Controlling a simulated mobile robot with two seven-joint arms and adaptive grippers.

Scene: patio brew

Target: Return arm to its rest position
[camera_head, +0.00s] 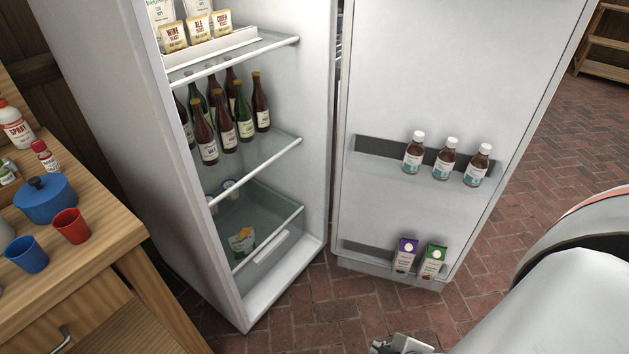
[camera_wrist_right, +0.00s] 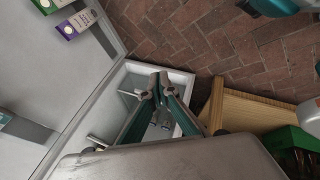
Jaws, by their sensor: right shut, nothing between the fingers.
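My right gripper (camera_head: 402,346) shows only in part at the bottom edge of the head view, in front of the fridge and above the brick floor. Its arm comes in from the lower right. In the right wrist view the two fingers of my right gripper (camera_wrist_right: 160,82) converge at their tips, shut with nothing between them. It touches nothing that I can see. My left gripper is in neither view.
The fridge door (camera_head: 430,70) stands open, with bottles (camera_head: 445,160) and cartons (camera_head: 405,256) on its shelves. The fridge (camera_head: 245,312) holds bottles and yeast packets. A wooden counter (camera_head: 110,245) stands left, with a blue pot (camera_head: 45,202) and cups. Brick floor is clear.

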